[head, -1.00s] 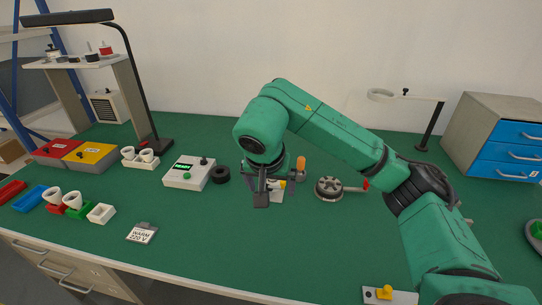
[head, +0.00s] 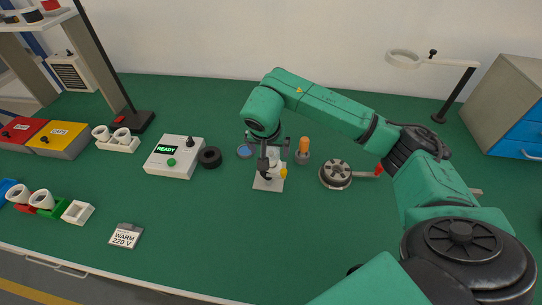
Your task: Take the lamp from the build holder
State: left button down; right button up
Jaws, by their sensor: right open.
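The build holder (head: 268,184) is a small white plate with a yellow knob on its right side, on the green bench near the middle of the head view. My right gripper (head: 267,168) is over the holder, its dark fingers apart and pointing down. A small pale part (head: 275,154), perhaps the lamp, shows between and behind the fingers. The gripper hides most of it, so I cannot tell whether the fingers touch it. My left gripper is out of view.
A READY tester box (head: 175,157) and a black ring (head: 210,157) stand left of the holder. The bench front is mostly clear, with a WARM 220 V card (head: 125,236).

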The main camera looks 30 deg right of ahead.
jog(key=x, duration=0.2)
jog(key=p+x, duration=0.1)
jog(key=shift+s+d+f, duration=0.1)
jog(key=shift+d+f, duration=0.1)
jog(key=shift+f, duration=0.2)
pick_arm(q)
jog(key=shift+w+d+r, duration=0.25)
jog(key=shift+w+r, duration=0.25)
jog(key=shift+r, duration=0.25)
pick_arm(e)
jog(key=shift+f, duration=0.1)
jog(key=c, duration=1.4)
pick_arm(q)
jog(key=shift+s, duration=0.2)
